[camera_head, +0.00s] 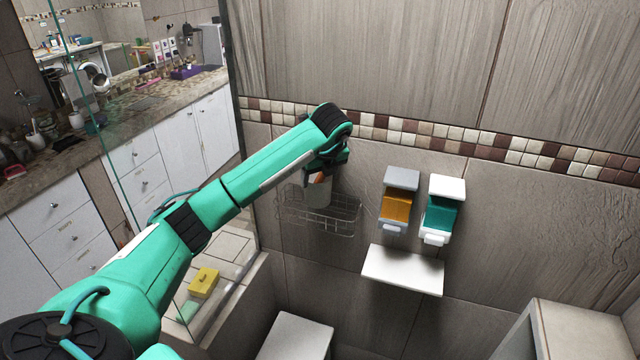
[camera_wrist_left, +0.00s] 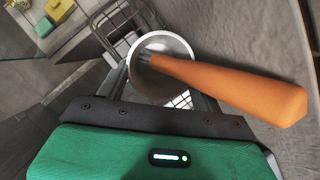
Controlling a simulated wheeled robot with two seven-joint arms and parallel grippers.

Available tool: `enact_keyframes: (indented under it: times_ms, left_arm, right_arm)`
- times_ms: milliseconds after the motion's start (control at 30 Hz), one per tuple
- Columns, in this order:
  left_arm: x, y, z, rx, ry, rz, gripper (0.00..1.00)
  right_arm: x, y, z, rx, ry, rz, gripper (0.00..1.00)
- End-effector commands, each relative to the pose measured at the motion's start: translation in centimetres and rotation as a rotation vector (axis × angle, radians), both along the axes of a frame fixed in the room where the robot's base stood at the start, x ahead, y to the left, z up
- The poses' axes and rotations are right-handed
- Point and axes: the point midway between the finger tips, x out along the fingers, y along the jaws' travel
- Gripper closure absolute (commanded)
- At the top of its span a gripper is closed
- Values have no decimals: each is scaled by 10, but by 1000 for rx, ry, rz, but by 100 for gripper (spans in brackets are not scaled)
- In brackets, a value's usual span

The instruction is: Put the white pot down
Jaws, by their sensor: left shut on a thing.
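The white pot (camera_head: 318,193) is at the wire basket on the tiled wall, below my left gripper (camera_head: 322,172). In the left wrist view the pot's round rim (camera_wrist_left: 133,62) shows between the two fingers of my left gripper (camera_wrist_left: 160,95), which is shut on it. A brush with an orange handle (camera_wrist_left: 235,88) stands tilted in the pot, its bristles inside. The wire basket (camera_head: 340,222) shows around and behind the pot; I cannot tell whether the pot touches its bottom. My right gripper is not in view.
Two dispensers, one orange (camera_head: 396,207) and one teal (camera_head: 440,214), hang right of the basket. A white shelf (camera_head: 403,270) is below them. A glass panel and a counter (camera_head: 120,115) are at left. A yellow box (camera_head: 203,282) sits low down.

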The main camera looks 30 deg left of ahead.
Motion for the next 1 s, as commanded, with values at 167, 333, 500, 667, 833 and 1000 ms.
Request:
enact_keyframes:
  times_ms: [167, 333, 500, 667, 833, 1000]
  left_arm:
    - [1, 0, -12, 0, -2, -1, 84]
    - [0, 0, -28, 0, 2, -1, 84]
    - [0, 0, -49, 0, 0, -1, 84]
    - [1, 0, -51, 1, -3, -1, 84]
    - [1, 0, -54, 1, -3, -1, 84]
    - [0, 0, -55, 1, -1, -1, 12]
  right_arm:
    - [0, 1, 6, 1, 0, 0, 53]
    - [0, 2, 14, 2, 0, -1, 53]
    - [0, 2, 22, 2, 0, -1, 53]
    - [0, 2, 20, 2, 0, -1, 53]
    - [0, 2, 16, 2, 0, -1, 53]
    - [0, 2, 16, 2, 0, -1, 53]
